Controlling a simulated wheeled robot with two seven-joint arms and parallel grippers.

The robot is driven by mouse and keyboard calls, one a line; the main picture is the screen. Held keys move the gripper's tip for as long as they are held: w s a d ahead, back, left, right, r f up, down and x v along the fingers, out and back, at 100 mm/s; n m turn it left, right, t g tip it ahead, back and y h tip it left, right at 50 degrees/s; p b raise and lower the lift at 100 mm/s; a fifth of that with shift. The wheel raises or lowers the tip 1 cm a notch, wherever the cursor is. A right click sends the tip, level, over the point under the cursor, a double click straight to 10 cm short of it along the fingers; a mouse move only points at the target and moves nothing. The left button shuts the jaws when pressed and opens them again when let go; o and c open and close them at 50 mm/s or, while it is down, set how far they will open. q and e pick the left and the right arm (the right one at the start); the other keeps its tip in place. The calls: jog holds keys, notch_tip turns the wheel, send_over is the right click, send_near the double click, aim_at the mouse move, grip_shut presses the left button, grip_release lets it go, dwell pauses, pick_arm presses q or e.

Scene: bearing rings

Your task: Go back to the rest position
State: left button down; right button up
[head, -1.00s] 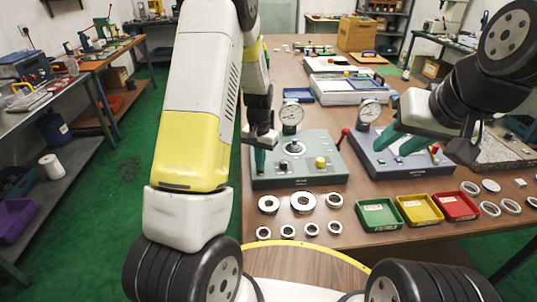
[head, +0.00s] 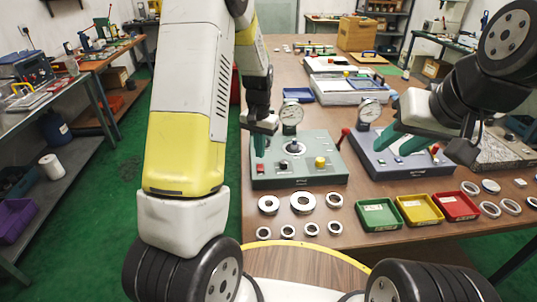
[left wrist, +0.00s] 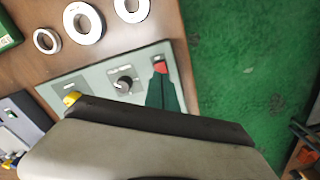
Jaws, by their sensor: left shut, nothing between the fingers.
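My left gripper (head: 259,153) is shut and empty, with green fingers over the left edge of the green-grey gauge station (head: 318,176). In the left wrist view its green fingers (left wrist: 163,95) overlap the station's left end beside a red button. Whether they touch it I cannot tell. My right gripper (head: 400,143) has its two green fingers apart, with nothing seen between them, above the blue-grey station (head: 395,165). Several bearing rings (head: 303,211) lie on the brown table (head: 290,75) in front of the green-grey station.
Green (head: 379,229), yellow (head: 420,220) and red (head: 455,217) trays stand along the table's front. More rings (head: 489,217) lie to their right. Dial gauges (head: 291,113) rise behind the stations. Green floor (head: 110,190) is open left of the table.

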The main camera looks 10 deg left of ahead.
pick_arm(q)
jog(key=shift+r, duration=0.7)
jog(key=s+d+r+n+t+h, duration=0.1)
jog(key=s+r+t, duration=0.1)
jog(key=s+r, duration=0.45)
jog(key=s+r+t+h, duration=0.1)
jog(key=s+r, duration=0.3)
jog(key=r, duration=0.6)
jog(key=s+d+r+n+t, duration=0.1)
jog(key=s+r+t, duration=0.2)
jog(key=s, duration=1)
jog(key=shift+v, duration=1.1)
